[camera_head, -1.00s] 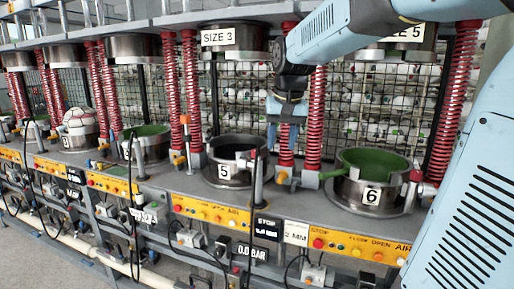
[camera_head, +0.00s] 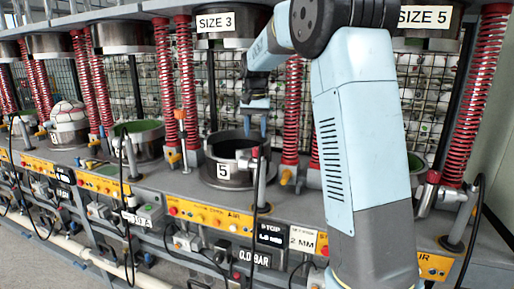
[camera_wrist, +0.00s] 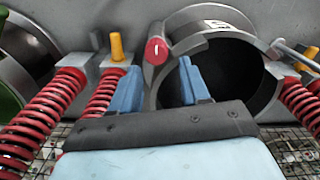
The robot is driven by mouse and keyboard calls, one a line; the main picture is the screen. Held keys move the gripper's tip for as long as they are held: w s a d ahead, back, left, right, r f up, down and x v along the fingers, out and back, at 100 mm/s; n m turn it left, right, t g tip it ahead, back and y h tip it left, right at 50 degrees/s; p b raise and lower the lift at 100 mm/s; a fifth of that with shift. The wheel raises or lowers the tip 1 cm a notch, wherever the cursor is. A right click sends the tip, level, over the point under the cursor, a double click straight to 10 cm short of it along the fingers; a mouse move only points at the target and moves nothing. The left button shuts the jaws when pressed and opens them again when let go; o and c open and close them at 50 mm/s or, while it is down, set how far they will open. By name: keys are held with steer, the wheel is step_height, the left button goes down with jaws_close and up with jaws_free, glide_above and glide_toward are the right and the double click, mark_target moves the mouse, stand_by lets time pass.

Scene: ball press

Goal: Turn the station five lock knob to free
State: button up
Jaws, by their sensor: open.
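Station five is the metal ring mould (camera_head: 238,181) with a dark inside and a white "5" label (camera_head: 223,170). A red-tipped grey post (camera_head: 261,172) stands at its front right. In the wrist view the red tip (camera_wrist: 156,50) shows beside the dark mould (camera_wrist: 268,92). A yellow knob (camera_wrist: 116,44) on a grey block is just left of it. I cannot tell for sure which is the lock knob, or its setting. My gripper (camera_wrist: 158,86) is open and empty. Its fingers show either side of the red-tipped part, with no clear contact. In the head view my gripper (camera_head: 255,108) hangs above the mould.
Red springs (camera_head: 290,110) rise behind the mould, and a "SIZE 3" upper plate (camera_head: 232,26) is above. Orange button panels (camera_head: 210,216) run along the front edge. My arm hides most of station six. A green-lined mould (camera_head: 142,142) is to the left.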

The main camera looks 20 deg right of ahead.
mark_target(257, 148)
steer(key=shift+s+d+f, duration=0.1)
steer(key=shift+d+f, duration=0.05)
steer(key=shift+f, duration=1.55)
steer(key=shift+d+f, duration=0.15)
steer(key=shift+f, duration=1.5)
steer(key=shift+c, duration=0.4)
steer(key=c, duration=0.7)
